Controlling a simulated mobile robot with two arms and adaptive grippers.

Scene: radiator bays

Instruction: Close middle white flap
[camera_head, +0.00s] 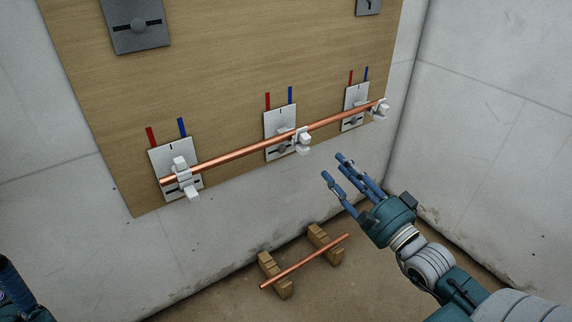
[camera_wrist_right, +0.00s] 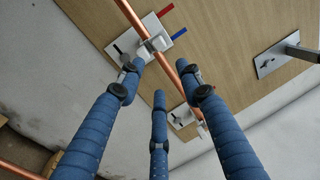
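The middle white flap (camera_head: 305,149) juts out just below the copper pipe (camera_head: 250,147) at the middle white plate (camera_head: 279,121). It looks swung out rather than folded over the pipe. My right gripper (camera_head: 334,166) is open and empty, to the right of and a little below the flap, apart from it. In the right wrist view, the spread blue fingers (camera_wrist_right: 159,82) point towards the pipe (camera_wrist_right: 180,82) and the middle white clamp (camera_wrist_right: 156,43). Only a dark blue piece of my left arm or gripper shows at the lower left of the head view.
Similar white clamps sit at the left plate (camera_head: 165,158) and the right plate (camera_head: 354,97). Grey plates (camera_head: 137,26) are higher on the wooden board (camera_head: 215,60). A second copper pipe (camera_head: 305,262) rests on wooden blocks (camera_head: 275,274) on the floor. The space before the middle clamp is clear.

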